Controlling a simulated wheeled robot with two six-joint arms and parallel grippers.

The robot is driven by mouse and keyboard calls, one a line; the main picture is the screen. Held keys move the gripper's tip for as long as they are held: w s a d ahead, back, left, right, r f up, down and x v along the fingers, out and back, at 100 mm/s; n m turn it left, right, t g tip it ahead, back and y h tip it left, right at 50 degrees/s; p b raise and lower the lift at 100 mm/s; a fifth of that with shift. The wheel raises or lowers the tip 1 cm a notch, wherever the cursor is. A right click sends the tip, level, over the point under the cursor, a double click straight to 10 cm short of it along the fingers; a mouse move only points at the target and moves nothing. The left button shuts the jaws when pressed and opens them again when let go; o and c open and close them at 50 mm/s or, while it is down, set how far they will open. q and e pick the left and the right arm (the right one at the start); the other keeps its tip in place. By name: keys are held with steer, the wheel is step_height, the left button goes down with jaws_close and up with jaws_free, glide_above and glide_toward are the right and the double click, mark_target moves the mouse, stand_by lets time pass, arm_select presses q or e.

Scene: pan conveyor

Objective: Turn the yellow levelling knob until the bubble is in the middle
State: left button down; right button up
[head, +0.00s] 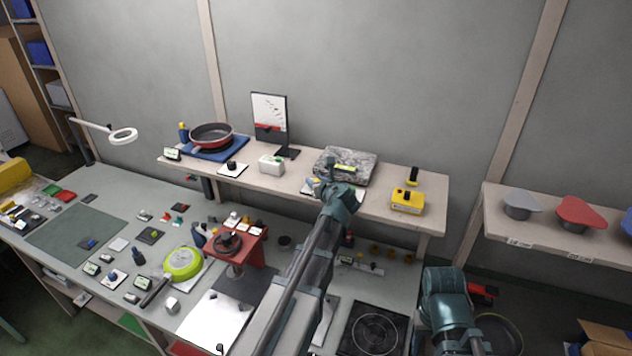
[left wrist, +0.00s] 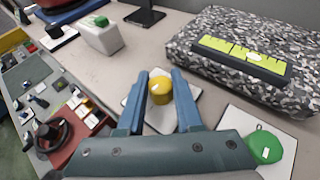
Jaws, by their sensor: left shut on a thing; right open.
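A yellow knob (left wrist: 160,90) stands on a white plate (left wrist: 131,100) on the raised shelf. My left gripper (head: 318,188) reaches down over the plate. In the left wrist view, its two blue fingers (left wrist: 159,88) are shut on the yellow knob, one on each side. A spirit level (left wrist: 240,58) with a yellow-green vial lies on a speckled stone slab (left wrist: 205,28); the slab (head: 330,175) also shows in the head view. A pale bubble (left wrist: 254,56) appears a little right of the vial's middle. My right arm is at the lower right, but its fingers do not show.
A green knob (left wrist: 262,146) sits on another white plate right of the yellow knob. A white box with a green top (left wrist: 99,35) stands behind to the left. A yellow control box (head: 407,201) stands at the shelf's right end. A red pan (head: 211,136) rests at the left.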

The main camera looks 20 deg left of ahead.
arm_select(q)
steer(key=shift+n+g+y, duration=0.4)
steer(key=shift+n, duration=0.1)
steer(key=c, duration=0.6)
jaws_free()
steer(key=p+v, duration=0.5)
steer(key=v, duration=0.8)
steer(key=shift+s+d+r, duration=0.1)
steer(key=shift+s+d, duration=0.15)
steer(key=shift+d, duration=0.1)
